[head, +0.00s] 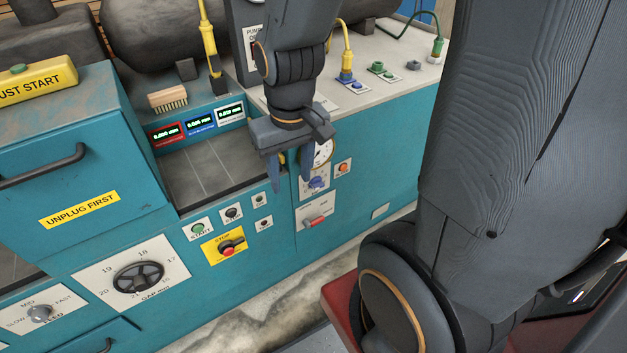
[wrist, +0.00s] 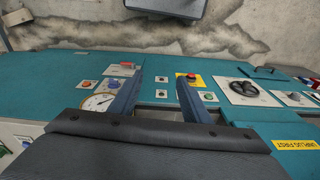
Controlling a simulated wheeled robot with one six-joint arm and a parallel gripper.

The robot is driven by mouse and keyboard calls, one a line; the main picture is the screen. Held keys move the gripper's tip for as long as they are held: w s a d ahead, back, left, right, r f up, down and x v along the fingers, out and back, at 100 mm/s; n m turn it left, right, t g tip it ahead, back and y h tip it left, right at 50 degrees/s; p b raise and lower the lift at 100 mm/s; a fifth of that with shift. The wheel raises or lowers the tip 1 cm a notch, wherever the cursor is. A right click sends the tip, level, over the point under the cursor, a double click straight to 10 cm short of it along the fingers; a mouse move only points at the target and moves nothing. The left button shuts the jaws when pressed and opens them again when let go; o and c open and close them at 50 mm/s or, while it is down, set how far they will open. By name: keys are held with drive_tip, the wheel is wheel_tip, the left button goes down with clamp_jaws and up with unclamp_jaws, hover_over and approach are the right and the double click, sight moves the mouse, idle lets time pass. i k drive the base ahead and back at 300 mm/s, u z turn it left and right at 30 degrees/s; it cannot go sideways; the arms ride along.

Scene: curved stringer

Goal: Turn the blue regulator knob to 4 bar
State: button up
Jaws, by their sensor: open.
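The blue regulator knob (head: 317,182) sits on a white plate on the teal front panel, just below a round white dial gauge (head: 323,152). The gauge is partly hidden by my gripper in the head view. My gripper (head: 290,178) is open and empty, pointing down in front of the panel, a little left of the knob. In the wrist view the knob (wrist: 111,83) shows beside the left finger, outside the gap of my gripper (wrist: 160,95), with the gauge (wrist: 97,103) near it. The gauge reading and knob setting are too small to read.
An orange button (head: 343,167) is right of the knob and a red-handled switch (head: 315,221) below it. Start and stop buttons, a yellow stop plate (head: 224,246) and a black handwheel (head: 139,277) lie to the left. Yellow plugs and cables stand on the top.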

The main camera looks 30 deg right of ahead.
sight(316, 183)
drive_tip(key=z, duration=0.15)
drive_tip(key=k, duration=1)
drive_tip(key=z, duration=0.3)
